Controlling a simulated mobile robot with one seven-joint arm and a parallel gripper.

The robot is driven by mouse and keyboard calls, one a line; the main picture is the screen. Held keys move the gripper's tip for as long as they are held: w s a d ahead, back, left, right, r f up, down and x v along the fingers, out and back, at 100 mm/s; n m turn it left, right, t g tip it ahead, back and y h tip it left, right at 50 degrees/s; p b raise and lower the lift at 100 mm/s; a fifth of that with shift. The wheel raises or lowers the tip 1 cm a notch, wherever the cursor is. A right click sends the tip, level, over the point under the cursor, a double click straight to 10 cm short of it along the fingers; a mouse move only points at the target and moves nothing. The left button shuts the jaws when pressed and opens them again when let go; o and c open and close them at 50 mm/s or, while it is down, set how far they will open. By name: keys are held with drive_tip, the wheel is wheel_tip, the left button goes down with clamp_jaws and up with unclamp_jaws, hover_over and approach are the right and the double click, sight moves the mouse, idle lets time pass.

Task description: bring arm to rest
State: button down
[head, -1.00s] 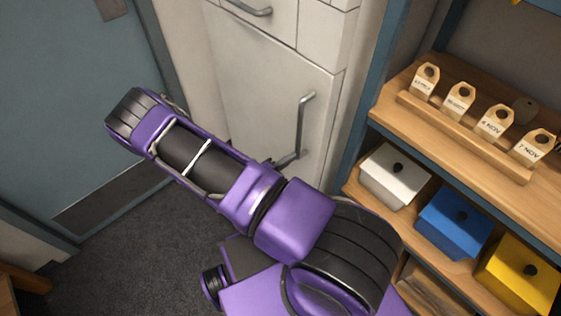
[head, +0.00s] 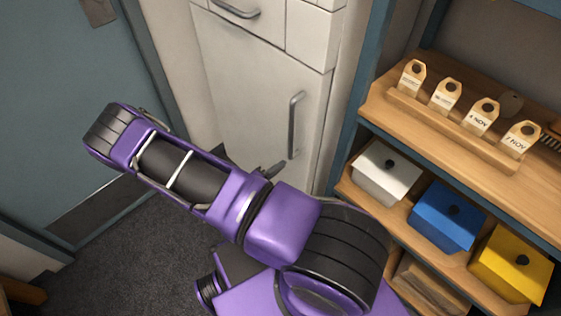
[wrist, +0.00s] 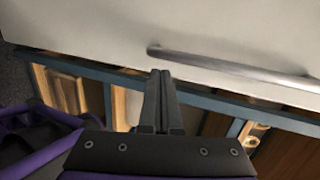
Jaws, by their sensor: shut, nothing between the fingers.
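My purple and black arm (head: 185,172) is folded across the middle of the head view. My gripper (wrist: 161,76) is shut and empty, with its two dark fingers side by side in the wrist view. Its tips appear in front of the white cabinet door (wrist: 95,25), just below the left end of the grey bar handle (wrist: 230,65). I cannot tell how far apart they are. In the head view my gripper is mostly hidden behind the arm.
Below stand a white box (head: 385,172), a blue box (head: 447,216) and a yellow box (head: 511,264). A blue-grey door (head: 60,100) is at left, with dark floor below.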

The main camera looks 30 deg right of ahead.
drive_tip(key=v, duration=1)
drive_tip(key=shift+s+a, duration=0.25)
drive_tip(key=shift+s, duration=0.1)
